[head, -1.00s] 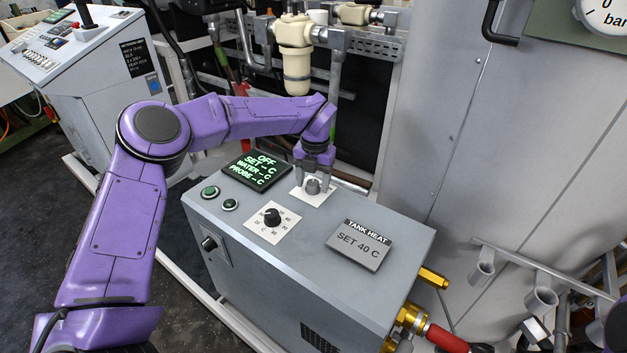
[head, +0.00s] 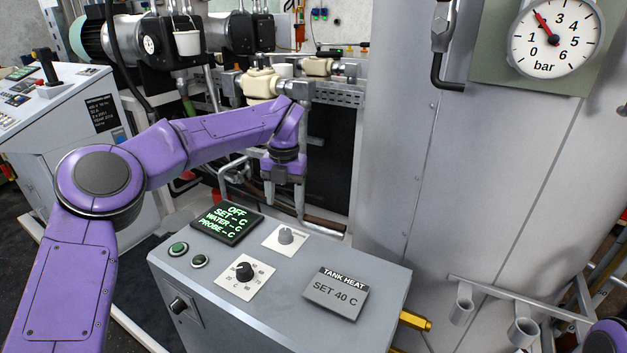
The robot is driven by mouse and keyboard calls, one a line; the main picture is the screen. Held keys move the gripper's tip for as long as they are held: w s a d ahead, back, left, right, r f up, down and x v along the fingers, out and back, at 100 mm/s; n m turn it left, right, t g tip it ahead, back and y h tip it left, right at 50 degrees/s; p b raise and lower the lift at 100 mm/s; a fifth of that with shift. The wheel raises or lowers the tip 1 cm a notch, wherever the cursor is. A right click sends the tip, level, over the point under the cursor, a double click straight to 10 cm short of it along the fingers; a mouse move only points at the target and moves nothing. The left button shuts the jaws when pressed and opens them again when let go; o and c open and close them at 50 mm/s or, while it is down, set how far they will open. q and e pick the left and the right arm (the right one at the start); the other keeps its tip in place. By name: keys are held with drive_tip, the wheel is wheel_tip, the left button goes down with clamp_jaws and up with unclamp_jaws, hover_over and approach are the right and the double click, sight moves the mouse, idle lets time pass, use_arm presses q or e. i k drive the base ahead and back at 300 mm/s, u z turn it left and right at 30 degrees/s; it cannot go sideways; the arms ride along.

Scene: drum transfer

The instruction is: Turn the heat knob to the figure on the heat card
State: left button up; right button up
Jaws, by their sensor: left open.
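The heat knob (head: 244,271) is a black knob on a white dial plate marked in C, on top of the grey cabinet. Which figure it points at is too small to tell. The heat card (head: 336,296) lies to its right and reads TANK HEAT, SET 40 C. A grey knob (head: 286,236) sits on its own white plate behind the heat knob. My left gripper (head: 284,197) is open and empty, pointing down above and behind the grey knob, clear of it. My right gripper is out of view.
A dark display (head: 228,222) shows OFF and dashes for SET, WATER and PROBE. A black switch (head: 178,305) is on the cabinet's front. A large grey tank (head: 410,150) stands behind right, with a bar gauge (head: 556,38).

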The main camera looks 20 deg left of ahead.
sight(245, 273)
drive_tip(key=k, duration=1)
